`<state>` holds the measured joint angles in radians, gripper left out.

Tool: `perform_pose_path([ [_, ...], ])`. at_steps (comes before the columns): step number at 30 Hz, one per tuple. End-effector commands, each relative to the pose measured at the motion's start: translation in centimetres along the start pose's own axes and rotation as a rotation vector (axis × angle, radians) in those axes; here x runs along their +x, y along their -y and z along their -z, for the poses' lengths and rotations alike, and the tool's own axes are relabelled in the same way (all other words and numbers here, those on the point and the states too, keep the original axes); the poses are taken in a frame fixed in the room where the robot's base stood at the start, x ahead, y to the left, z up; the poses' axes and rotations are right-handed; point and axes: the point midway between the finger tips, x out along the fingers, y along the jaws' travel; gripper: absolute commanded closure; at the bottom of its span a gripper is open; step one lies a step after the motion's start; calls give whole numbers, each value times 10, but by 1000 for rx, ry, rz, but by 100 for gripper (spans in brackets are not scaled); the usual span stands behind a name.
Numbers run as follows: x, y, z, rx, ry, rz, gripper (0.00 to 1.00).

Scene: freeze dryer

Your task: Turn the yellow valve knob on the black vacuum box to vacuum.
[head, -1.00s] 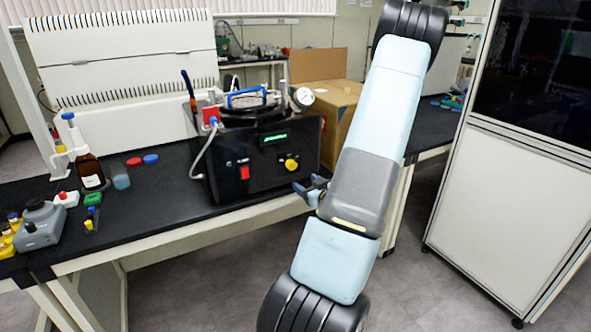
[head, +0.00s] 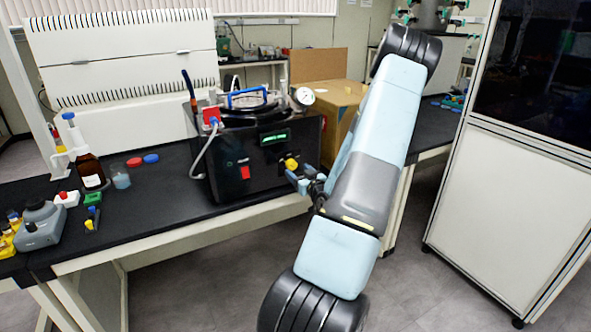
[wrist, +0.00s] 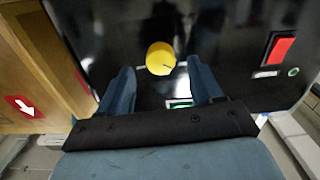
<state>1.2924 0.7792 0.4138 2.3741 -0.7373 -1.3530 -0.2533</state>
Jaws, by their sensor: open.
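The black vacuum box (head: 228,172) stands on the dark bench in the head view. Its yellow valve knob (head: 291,164) is on the front panel, right of a red switch (head: 245,172). In the wrist view the yellow knob (wrist: 160,58) has a dark line on its face and lies ahead of the fingertips, between their lines. My gripper (wrist: 160,80) is open, one blue finger on each side, with nothing between the fingers. In the head view my gripper (head: 297,181) is close to the knob, just below and in front of it. I cannot tell whether it touches.
A cardboard box (head: 338,105) stands right of the vacuum box. A pressure gauge (head: 304,96) and white hose (head: 203,150) are on the vacuum box. Bottles and small caps sit on the bench at left. A white cabinet (head: 505,215) stands at right.

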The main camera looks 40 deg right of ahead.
Motion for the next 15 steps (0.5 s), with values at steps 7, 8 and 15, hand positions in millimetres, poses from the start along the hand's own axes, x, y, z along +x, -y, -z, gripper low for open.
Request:
perform_pose_path([
  [7,28,0,0,0,0,1,35],
  [8,30,0,0,0,1,1,35],
  [15,34,0,0,0,1,0,35],
])
